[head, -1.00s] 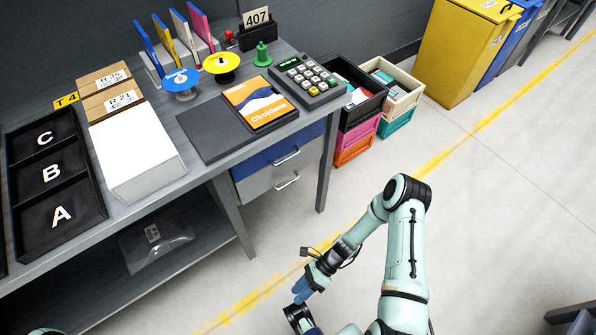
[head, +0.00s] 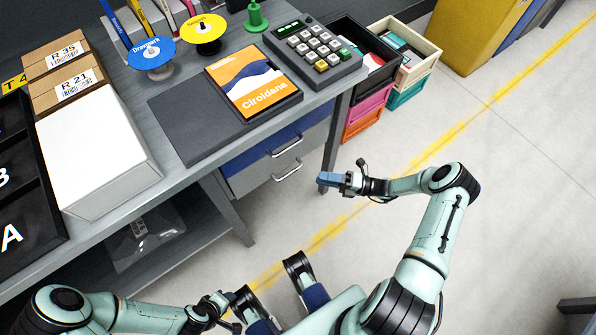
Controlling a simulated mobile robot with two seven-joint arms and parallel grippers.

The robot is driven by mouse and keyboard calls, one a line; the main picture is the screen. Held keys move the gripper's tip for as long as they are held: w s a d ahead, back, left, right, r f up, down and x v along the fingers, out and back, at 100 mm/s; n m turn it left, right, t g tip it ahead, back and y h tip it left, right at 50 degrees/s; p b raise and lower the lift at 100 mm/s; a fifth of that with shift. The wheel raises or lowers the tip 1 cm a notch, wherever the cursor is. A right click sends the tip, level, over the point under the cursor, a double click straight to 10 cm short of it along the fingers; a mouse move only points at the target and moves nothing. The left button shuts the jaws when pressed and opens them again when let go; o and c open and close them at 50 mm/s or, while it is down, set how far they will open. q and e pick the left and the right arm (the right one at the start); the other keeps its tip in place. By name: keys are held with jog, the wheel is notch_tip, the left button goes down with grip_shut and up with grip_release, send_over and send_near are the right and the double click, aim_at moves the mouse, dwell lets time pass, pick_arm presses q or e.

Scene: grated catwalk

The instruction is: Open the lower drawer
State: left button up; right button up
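The lower drawer (head: 251,178) is the grey front under the desk top, with a metal bar handle (head: 288,170). It sits below the blue upper drawer (head: 249,157), which has its own handle (head: 286,145). Both drawers look shut. My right gripper (head: 328,179) has blue fingers and points left, to the right of the lower handle in the picture and apart from it. Its fingers overlap from this angle, so their opening is unclear. My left gripper (head: 226,299) is low in the picture, far from the drawers, and its fingers are too small to judge.
The grey desk (head: 190,175) carries an orange box, a calculator (head: 315,50), cartons and a letter tray. A desk leg (head: 333,140) stands right of the drawers. Stacked crates (head: 378,75) stand beyond it. The floor with the yellow line (head: 440,143) is clear.

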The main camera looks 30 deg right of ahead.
jog(key=x, duration=0.9)
jog(key=shift+w+a, duration=0.1)
jog(key=shift+w, duration=0.05)
grip_shut()
